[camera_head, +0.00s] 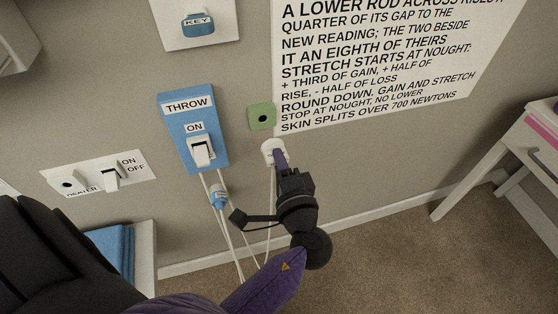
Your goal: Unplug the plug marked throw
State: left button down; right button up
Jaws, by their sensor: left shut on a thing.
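The blue panel (176,134) on the wall reads THROW and carries a white switch (201,151) under an ON label. White cords run down from below it, and a small blue-and-white piece (218,196) hangs among them. My left gripper (279,158) is shut on a white plug (270,146) just below a green wall plate with a dark hole (262,116). A white cord hangs down below this plug. The fingers hide part of the plug, and no marking on it can be read. The plug appears apart from the green plate. My right gripper is not in view.
A white plate (98,174) with a HEATER label and an ON/OFF switch is at left. A KEY panel (198,24) is above. A printed sheet (385,55) fills the upper right. A white table (510,150) stands at right, with bare carpet (400,260) before it.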

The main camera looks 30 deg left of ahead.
aim_at(272, 142)
pick_arm(q)
jog(key=x, duration=0.4)
jog(key=shift+w+a, duration=0.2)
jog(key=shift+a, duration=0.05)
jog(key=shift+w+a, duration=0.2)
dwell(0.3)
dwell(0.5)
dwell(0.4)
jog(key=shift+w+b, duration=0.15)
jog(key=shift+b, duration=0.15)
jog(key=shift+x, duration=0.9)
